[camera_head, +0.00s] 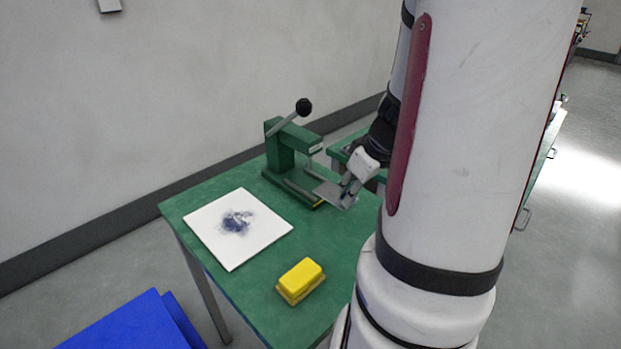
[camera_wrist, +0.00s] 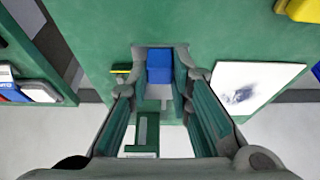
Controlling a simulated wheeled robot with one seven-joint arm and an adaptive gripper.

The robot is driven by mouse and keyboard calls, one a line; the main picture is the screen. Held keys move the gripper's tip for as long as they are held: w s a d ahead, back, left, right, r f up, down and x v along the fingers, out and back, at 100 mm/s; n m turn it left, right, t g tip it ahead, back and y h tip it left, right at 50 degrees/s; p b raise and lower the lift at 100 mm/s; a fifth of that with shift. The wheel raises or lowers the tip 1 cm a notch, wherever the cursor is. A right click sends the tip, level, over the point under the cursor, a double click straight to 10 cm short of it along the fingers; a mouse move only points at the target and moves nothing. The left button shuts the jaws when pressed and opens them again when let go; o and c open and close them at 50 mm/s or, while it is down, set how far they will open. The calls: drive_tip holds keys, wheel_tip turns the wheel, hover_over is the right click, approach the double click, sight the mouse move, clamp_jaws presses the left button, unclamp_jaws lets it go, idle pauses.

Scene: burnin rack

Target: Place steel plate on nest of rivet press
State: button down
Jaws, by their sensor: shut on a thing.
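The steel plate (camera_head: 328,191) is a thin grey piece in the head view, held out from my gripper (camera_head: 347,188) toward the press base. My gripper is shut on it. The green rivet press (camera_head: 283,148) stands at the back of the green table, with a lever ending in a black knob. The plate is at the right front end of the press base; whether it touches the nest cannot be told. The nest is not clearly visible.
A white board (camera_head: 264,224) with a dark smudge lies on the green table (camera_head: 245,292). A yellow block (camera_head: 301,279) is near the front edge. A blue object (camera_head: 137,325) is below at left. Another green table (camera_head: 340,153) stands behind. The tabletop between board and block is clear.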

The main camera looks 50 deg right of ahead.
drive_tip(key=w+d, duration=0.1)
drive_tip(key=w, duration=0.3)
drive_tip(key=w+d, duration=0.1)
drive_tip(key=w, duration=0.3)
drive_tip(key=w+d+f+p, duration=0.1)
drive_tip(key=w, duration=0.3)
drive_tip(key=shift+d+f, duration=0.1)
drive_tip(key=shift+d, duration=0.3)
drive_tip(key=shift+s+f, duration=0.1)
drive_tip(key=shift+f, duration=1.65)
drive_tip(key=shift+f+b, duration=0.15)
drive_tip(key=shift+b, duration=0.25)
drive_tip(key=c, duration=1.6)
unclamp_jaws()
drive_tip(key=shift+o, duration=0.8)
